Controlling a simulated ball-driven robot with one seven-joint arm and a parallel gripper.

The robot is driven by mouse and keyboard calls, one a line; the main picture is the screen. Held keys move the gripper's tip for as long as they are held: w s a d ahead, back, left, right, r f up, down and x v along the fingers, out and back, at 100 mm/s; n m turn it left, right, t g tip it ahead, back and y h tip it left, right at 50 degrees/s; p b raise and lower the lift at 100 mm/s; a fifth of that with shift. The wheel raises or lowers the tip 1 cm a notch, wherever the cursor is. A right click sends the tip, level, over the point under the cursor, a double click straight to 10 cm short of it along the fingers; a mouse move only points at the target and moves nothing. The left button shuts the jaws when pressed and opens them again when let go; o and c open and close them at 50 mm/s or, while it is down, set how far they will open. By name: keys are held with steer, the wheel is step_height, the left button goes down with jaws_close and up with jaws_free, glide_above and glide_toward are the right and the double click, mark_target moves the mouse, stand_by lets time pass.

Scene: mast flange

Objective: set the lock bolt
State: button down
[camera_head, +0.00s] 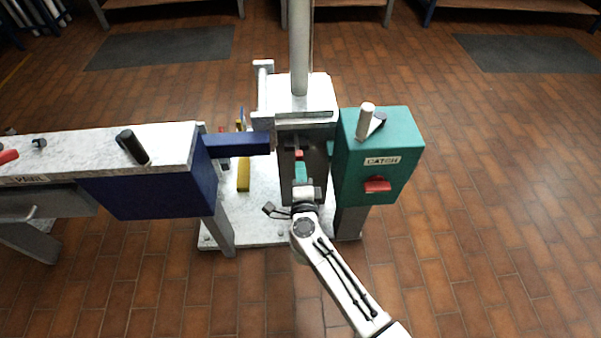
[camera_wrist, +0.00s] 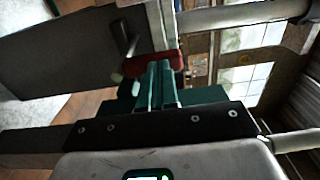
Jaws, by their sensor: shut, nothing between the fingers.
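My gripper (camera_head: 301,172) reaches into the dark gap under the white mast block (camera_head: 302,92), between the blue bar and the teal box. Its teal fingers are together, with nothing seen between them; in the wrist view the fingertips (camera_wrist: 160,68) point at a red part (camera_wrist: 168,62) just beyond them. Whether they touch it I cannot tell. A small red part (camera_head: 299,154) also shows in the gap in the head view; it may be the lock bolt's grip, but the bolt itself is not clearly identifiable. A dark lever (camera_wrist: 125,38) stands beside the red part.
The teal box (camera_head: 405,135), labelled CATCH, has a red knob (camera_head: 377,184) and a pale upright lever (camera_head: 365,119). A blue bar (camera_head: 236,144) runs from the blue housing (camera_head: 160,190) at left. Tiled floor is clear at right.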

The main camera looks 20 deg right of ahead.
mark_target(299, 155)
steer(key=b+x, duration=0.1)
steer(key=x, duration=0.4)
steer(key=shift+w, duration=0.1)
steer(key=shift+w+d+r, duration=0.1)
steer(key=shift+w+r, duration=0.05)
steer(key=shift+w, duration=0.05)
